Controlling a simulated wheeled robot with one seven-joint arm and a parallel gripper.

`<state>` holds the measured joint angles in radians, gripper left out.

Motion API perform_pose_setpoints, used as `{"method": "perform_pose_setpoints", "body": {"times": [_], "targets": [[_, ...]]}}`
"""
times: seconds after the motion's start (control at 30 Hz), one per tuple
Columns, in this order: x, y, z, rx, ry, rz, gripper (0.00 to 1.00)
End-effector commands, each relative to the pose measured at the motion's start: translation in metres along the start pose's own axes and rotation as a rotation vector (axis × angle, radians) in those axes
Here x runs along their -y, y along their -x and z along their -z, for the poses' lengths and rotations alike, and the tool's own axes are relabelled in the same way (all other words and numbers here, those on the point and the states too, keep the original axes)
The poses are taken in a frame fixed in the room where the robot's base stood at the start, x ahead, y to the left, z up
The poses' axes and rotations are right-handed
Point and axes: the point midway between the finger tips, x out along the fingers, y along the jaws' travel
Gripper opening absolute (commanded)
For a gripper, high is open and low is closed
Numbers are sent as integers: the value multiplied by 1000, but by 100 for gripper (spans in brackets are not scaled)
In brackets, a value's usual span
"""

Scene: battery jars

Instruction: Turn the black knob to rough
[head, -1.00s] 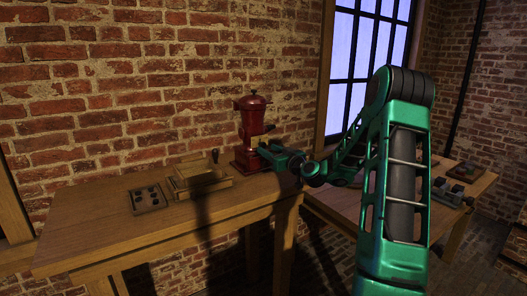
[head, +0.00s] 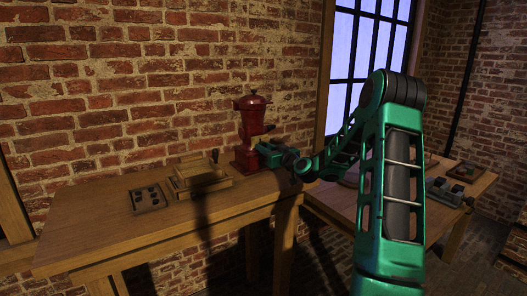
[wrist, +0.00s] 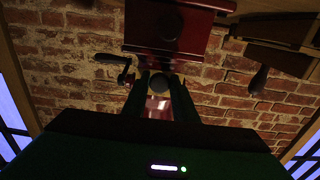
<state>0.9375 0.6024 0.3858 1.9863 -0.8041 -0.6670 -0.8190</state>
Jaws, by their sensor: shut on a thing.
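A dark red grinder (head: 249,130) stands upright at the right end of the near wooden table, against the brick wall. In the wrist view, which looks turned upside down, its red body (wrist: 140,42) is at the top. My gripper (head: 262,150) reaches the grinder's right side at mid-height. In the wrist view my gripper (wrist: 162,86) has its two dark fingers on either side of the round black knob (wrist: 160,82) and is shut on it. The knob is hidden in the head view. No rough mark is legible.
A small dark crank (wrist: 125,76) sticks out beside the fingers. On the table (head: 110,225) are a wooden box with an upright handle (head: 198,180) and a dark plate with several round spots (head: 148,199). A second table (head: 335,208) stands at the right.

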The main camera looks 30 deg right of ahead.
Motion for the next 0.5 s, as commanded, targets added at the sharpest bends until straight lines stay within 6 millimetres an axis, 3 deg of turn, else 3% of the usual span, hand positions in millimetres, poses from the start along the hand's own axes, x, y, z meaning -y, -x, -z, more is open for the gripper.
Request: {"method": "perform_pose_setpoints", "body": {"times": [0.27, 0.5], "targets": [[1, 0, 0, 0, -84, 1, 3], [1, 0, 0, 1, -266, 0, 3]]}}
